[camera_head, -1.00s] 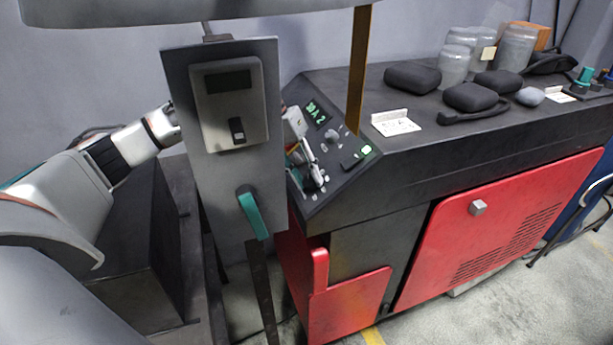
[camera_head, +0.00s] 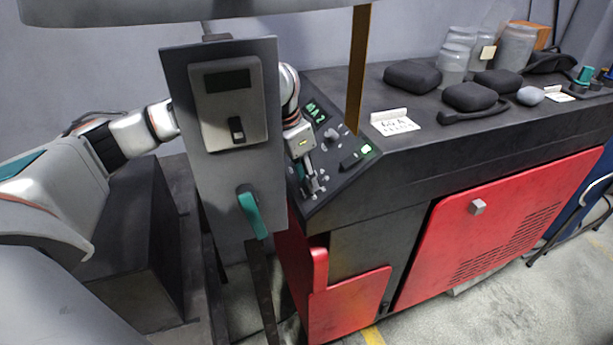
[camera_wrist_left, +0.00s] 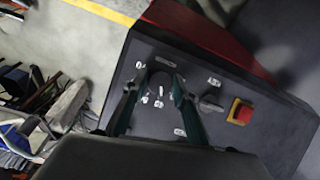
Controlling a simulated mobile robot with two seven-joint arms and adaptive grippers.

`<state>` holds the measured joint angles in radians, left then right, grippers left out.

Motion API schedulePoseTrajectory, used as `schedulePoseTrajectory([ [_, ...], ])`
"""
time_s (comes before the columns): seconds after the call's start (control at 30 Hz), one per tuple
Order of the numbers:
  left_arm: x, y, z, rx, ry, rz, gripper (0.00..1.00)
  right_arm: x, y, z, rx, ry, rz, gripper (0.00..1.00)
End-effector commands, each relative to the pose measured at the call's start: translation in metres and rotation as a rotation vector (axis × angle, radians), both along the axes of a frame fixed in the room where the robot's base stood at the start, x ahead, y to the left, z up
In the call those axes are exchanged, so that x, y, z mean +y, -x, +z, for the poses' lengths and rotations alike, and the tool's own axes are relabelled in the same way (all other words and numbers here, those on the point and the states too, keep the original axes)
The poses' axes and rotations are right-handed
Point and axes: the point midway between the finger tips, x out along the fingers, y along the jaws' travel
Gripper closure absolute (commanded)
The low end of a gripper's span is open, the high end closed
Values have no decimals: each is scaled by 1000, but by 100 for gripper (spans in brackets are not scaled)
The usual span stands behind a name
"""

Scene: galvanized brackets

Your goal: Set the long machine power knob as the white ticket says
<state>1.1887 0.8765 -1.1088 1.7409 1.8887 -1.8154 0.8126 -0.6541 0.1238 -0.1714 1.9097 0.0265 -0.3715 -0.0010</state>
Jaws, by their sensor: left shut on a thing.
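The white ticket (camera_head: 395,122) stands on the machine's dark top in the head view; its handwriting seems to end in A, but I cannot read the figures surely. The sloped control panel (camera_head: 330,165) carries a green-lit display (camera_head: 316,112), partly covered by my left wrist. My left gripper (camera_head: 314,183) points down at the panel's lower left part. In the left wrist view its two fingers (camera_wrist_left: 154,92) are shut around a dark round knob (camera_wrist_left: 161,84). The knob's pointer is not clear. My right gripper is not in view.
Beside the gripped knob are a grey knob (camera_wrist_left: 210,103) and a red button on a yellow base (camera_wrist_left: 240,112). A grey upright board with a teal handle (camera_head: 254,215) hides part of my left arm. Jars (camera_head: 455,60) and dark pouches (camera_head: 412,77) stand on the machine top.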

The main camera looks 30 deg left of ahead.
Motion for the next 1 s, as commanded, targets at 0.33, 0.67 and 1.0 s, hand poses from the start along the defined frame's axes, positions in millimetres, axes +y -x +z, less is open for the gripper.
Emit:
schedulePoseTrajectory([
  [0.33,-1,1,0,-90,-98,-167,94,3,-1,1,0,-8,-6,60],
  [0.67,-1,1,0,-119,-132,-224,94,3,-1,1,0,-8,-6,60],
  [1.0,-1,1,0,-121,-133,-227,94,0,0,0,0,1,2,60],
])
